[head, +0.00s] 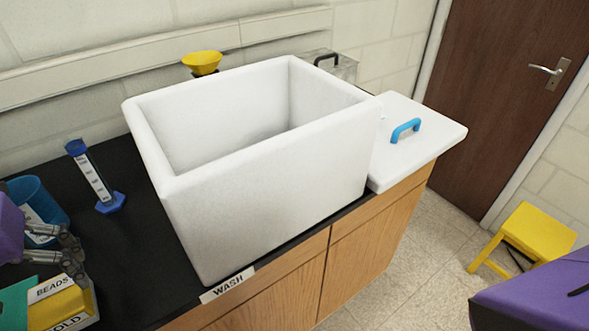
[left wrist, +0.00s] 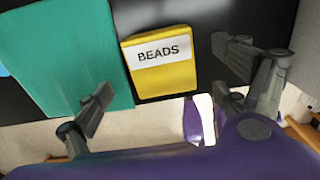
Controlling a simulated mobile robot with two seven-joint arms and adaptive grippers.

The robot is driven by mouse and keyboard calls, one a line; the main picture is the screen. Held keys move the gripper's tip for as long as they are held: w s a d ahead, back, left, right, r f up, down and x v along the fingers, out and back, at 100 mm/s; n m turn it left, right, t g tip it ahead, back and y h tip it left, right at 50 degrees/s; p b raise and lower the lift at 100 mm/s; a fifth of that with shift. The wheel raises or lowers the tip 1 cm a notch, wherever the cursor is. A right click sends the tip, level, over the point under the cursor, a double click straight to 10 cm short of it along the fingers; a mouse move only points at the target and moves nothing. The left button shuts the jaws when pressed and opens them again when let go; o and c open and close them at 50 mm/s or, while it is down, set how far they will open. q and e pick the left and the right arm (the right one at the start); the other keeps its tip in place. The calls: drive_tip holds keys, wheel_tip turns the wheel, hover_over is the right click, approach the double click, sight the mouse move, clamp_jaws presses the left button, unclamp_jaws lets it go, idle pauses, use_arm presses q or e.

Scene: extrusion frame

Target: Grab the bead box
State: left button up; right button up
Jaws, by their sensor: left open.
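The bead box is a small yellow box with a white label reading BEADS. It sits at the lower left of the head view (head: 68,303), near the front of the black counter, and shows upright in the left wrist view (left wrist: 165,80). My left gripper (head: 78,256) is open and empty, with its fingers beside and above the box's far end in the head view. In the left wrist view, the fingers (left wrist: 166,72) are spread wide on either side of the box, apart from it. My right gripper is not in view.
A teal flat item (left wrist: 70,55) lies beside the box. A blue cup (head: 40,200) stands behind my left gripper, and a blue-based cylinder (head: 93,180) further back. A large white tub (head: 260,195) stands to the right. Black counter (head: 140,255) is bare between.

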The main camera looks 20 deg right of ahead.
sight(54, 298)
use_arm(q)
wheel_tip(54, 298, down, 4)
drive_tip(key=shift+d+f, duration=0.1)
drive_tip(key=shift+f, duration=0.15)
drive_tip(key=shift+s, duration=0.1)
drive_tip(key=shift+c, duration=0.3)
drive_tip(key=c, duration=1.4)
drive_tip(key=shift+o, duration=0.2)
drive_tip(key=shift+r, duration=0.1)
